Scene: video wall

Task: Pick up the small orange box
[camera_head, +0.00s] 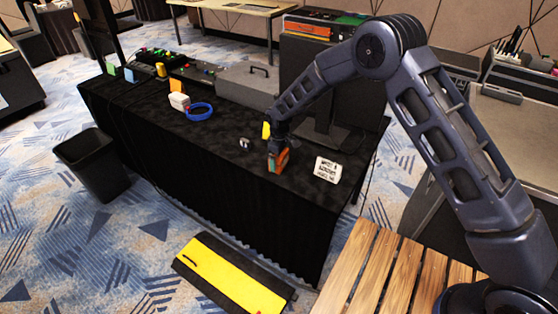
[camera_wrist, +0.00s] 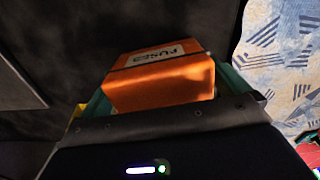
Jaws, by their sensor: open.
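The small orange box (camera_head: 282,160) stands near the front edge of the black-clothed table (camera_head: 250,163). In the wrist view the orange box (camera_wrist: 160,80) fills the middle, with a white label on its far part. My gripper (camera_head: 277,152) is over the box from above. A green finger shows on each side of the box in the wrist view (camera_wrist: 160,95). The jaws are open around it, and I cannot tell if either finger touches it. The box's lower part is hidden behind the gripper body in the wrist view.
A blue tape roll (camera_head: 200,112) and a white-and-red item (camera_head: 179,101) lie farther left. A black bin (camera_head: 92,165) stands on the floor.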

